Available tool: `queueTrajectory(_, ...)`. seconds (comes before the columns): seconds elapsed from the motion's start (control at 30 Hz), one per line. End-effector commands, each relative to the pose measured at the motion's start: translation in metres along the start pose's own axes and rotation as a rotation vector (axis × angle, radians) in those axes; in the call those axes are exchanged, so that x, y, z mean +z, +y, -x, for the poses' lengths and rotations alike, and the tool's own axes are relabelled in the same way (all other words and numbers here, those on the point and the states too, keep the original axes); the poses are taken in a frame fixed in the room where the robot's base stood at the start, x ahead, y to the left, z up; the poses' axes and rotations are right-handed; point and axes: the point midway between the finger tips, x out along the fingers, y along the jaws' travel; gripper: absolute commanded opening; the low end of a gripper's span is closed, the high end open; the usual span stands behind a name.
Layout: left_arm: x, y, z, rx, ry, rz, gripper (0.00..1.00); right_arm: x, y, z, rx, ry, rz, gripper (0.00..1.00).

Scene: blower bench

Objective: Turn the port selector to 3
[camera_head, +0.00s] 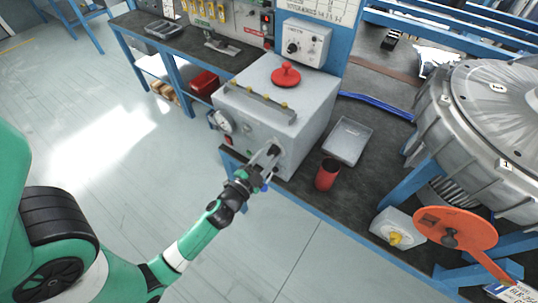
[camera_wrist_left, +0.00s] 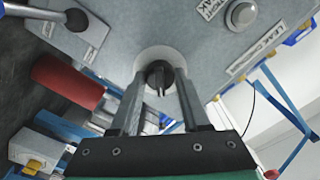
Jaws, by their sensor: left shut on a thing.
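The port selector is a dark knob (camera_wrist_left: 159,74) on a round pale plate, on the front face of the grey box (camera_head: 312,103). In the head view the knob (camera_head: 274,149) is partly hidden by my left gripper (camera_head: 270,156). My left gripper is at the front face, its two fingers on either side of the knob and shut on it; it also shows in the left wrist view (camera_wrist_left: 160,84). I cannot read any port numbers or which one the knob points at. My right gripper is not in view.
A large metal housing (camera_head: 490,130) is at the far right.

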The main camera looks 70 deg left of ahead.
Motion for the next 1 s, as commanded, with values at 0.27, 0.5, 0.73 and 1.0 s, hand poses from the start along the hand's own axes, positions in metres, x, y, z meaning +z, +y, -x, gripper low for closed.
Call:
queueTrajectory(0.27,-0.001,-0.001,0.0,-0.001,0.001,0.0,0.68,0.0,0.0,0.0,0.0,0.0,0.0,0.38)
queueTrajectory(0.5,0.0,0.0,0.0,0.0,0.001,0.001,0.76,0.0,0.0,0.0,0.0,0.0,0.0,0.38)
queueTrajectory(0.73,0.002,0.002,0.013,0.001,-0.001,0.001,0.76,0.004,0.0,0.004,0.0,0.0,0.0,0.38)
queueTrajectory(1.0,0.005,0.007,0.074,0.004,0.001,-0.001,0.76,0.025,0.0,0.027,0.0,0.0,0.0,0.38)
